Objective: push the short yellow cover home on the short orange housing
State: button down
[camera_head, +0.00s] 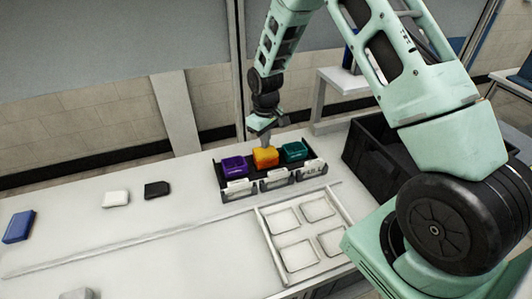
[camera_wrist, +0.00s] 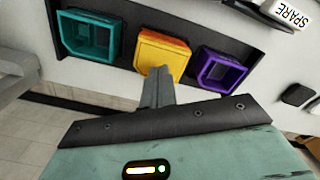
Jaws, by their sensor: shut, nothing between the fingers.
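The short orange housing (camera_wrist: 163,38) stands in the middle place of a black fixture (camera_wrist: 122,11), between a teal and a purple housing. The short yellow cover (camera_wrist: 165,57) is on it, and orange shows around its far side in the wrist view. In the head view the cover and housing (camera_head: 265,157) look like one orange-yellow block. My gripper (camera_wrist: 160,73) is shut and empty, pointing down, its tips at the yellow cover. In the head view the gripper (camera_head: 267,144) is right above the block. I cannot tell whether the tips touch it or how deep the cover sits.
The purple housing (camera_head: 234,165) and teal housing (camera_head: 294,151) stand close on either side. Labelled white holders (camera_head: 276,178) line the fixture's front. A white tray with four pockets is nearer; a black bin (camera_head: 372,160) is at right. White, black and blue pieces lie left.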

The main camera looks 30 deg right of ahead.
aim_at(265, 151)
jog(key=shift+f, duration=0.45)
jog(key=shift+f+b, duration=0.35)
jog(key=shift+b, duration=0.15)
jog(key=shift+f, duration=0.15)
dwell(0.3)
jog(key=shift+r+p, duration=2.45)
jog(key=shift+r, duration=1.15)
